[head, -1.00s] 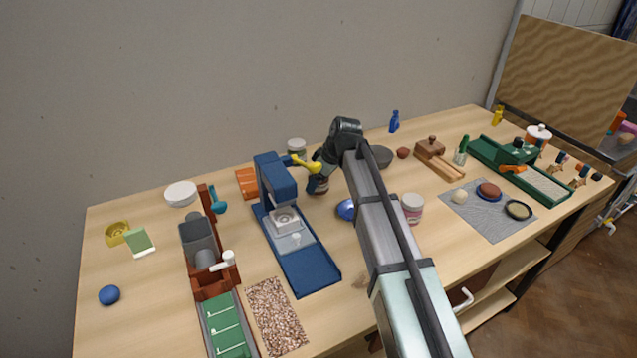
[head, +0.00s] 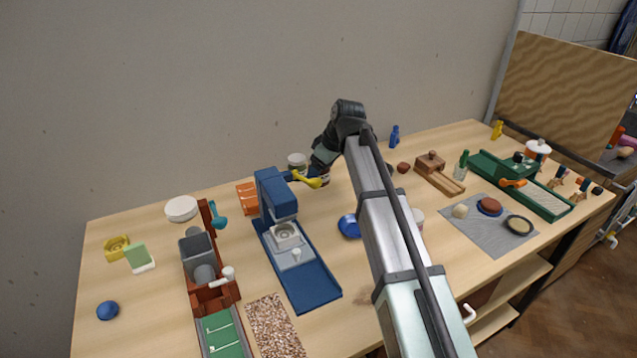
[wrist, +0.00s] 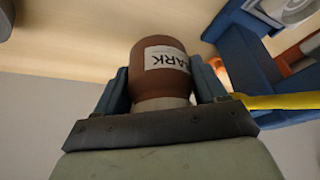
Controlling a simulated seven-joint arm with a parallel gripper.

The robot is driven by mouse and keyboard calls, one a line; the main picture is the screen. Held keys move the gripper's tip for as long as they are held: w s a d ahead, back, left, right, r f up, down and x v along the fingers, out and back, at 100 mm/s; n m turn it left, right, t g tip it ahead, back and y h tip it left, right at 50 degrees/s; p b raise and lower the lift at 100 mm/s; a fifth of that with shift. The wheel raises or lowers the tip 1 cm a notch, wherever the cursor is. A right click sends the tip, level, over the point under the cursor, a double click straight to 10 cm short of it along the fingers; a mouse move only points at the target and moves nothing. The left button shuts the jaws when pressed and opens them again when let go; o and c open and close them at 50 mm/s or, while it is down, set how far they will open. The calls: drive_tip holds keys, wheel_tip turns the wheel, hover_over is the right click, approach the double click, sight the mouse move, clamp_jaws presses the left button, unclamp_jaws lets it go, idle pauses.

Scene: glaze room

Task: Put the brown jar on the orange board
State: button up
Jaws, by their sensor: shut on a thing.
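The brown jar (wrist: 160,58) with a white label reading "ARK" is between the two fingers of my gripper (wrist: 163,84) in the wrist view. My gripper is shut on it. In the head view my gripper (head: 322,168) is behind the yellow handle of the blue press, and the jar is mostly hidden there. The orange board (head: 246,197) lies at the back of the table, left of the press and partly hidden by it. The jar is to the right of the board, apart from it.
The blue press (head: 275,196) with its yellow handle (head: 308,180) stands between my gripper and the board. A pale lidded jar (head: 297,161) is at the back. A blue bowl (head: 348,227) sits nearer, beside my arm. A white round thing (head: 181,209) lies left of the board.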

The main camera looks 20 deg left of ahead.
wheel_tip(320, 180, up, 8)
drive_tip(key=shift+r, duration=0.1)
drive_tip(key=a+f+m+t+h, duration=0.1)
drive_tip(key=a+m+t+h, duration=0.15)
drive_tip(key=a+m, duration=0.65)
drive_tip(key=m+t+h, duration=0.1)
drive_tip(key=m+h, duration=0.2)
drive_tip(key=m, duration=0.5)
hover_over(252, 194)
drive_tip(key=s, duration=0.1)
drive_tip(key=shift+m, duration=0.3)
drive_tip(key=shift+s+a+f, duration=0.1)
drive_tip(key=shift+s+f, duration=0.1)
drive_tip(key=shift+f, duration=3.45)
drive_tip(key=shift+s+a+f, duration=0.1)
drive_tip(key=shift+s+f, duration=0.05)
drive_tip(key=shift+f, duration=3.5)
drive_tip(key=o, duration=1.2)
drive_tip(key=shift+f, duration=0.1)
drive_tip(key=shift+o, duration=0.2)
drive_tip(key=d+v, duration=0.1)
drive_tip(key=v, duration=1.1)
drive_tip(key=shift+a, duration=0.35)
